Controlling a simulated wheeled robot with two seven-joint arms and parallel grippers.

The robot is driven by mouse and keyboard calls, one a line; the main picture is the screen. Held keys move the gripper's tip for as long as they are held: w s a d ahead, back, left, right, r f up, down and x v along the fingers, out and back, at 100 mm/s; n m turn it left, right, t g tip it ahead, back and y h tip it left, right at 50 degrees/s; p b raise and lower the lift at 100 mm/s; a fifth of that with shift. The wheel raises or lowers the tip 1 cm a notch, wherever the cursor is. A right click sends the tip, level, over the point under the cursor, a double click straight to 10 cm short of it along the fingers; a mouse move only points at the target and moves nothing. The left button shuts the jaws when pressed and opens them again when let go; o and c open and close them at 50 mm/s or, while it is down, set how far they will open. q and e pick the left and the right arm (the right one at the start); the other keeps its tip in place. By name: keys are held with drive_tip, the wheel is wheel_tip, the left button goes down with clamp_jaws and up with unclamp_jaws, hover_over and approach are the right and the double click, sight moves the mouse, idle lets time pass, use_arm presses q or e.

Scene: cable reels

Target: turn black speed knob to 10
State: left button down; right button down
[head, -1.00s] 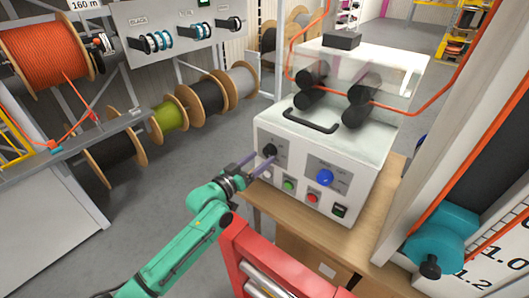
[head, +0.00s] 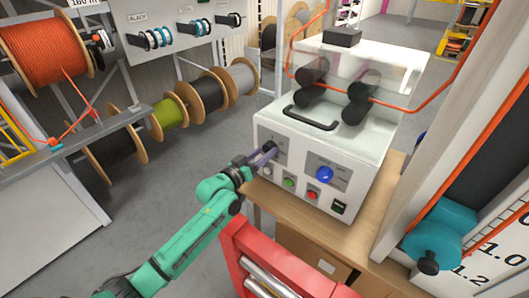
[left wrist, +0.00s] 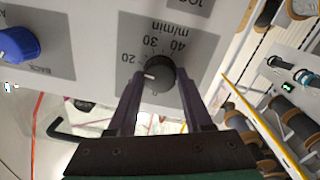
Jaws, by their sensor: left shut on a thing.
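The black speed knob (head: 269,147) is on the upper left of the white machine's front panel. In the left wrist view the knob (left wrist: 160,74) sits on a grey scale plate marked m/min, with 20, 30 and 40 readable upside down. Its white mark points to the left of that picture, a little below the 20. My left gripper (head: 262,154) reaches the knob from the front left. Its two dark purple fingers (left wrist: 160,88) are shut on the knob, one on each side. The lower part of the scale is hidden by the fingers. My right gripper is not in view.
A blue knob (head: 324,174), a green button (head: 289,183) and a red button (head: 312,194) are close by on the panel. A black bar handle (head: 310,118) is on top of the machine.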

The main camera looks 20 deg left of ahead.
use_arm(q)
drive_tip(key=n, duration=0.4)
drive_tip(key=shift+n, duration=0.4)
drive_tip(key=shift+n+t, duration=0.3)
drive_tip(key=shift+n, duration=2)
drive_tip(key=shift+c, duration=1.6)
unclamp_jaws()
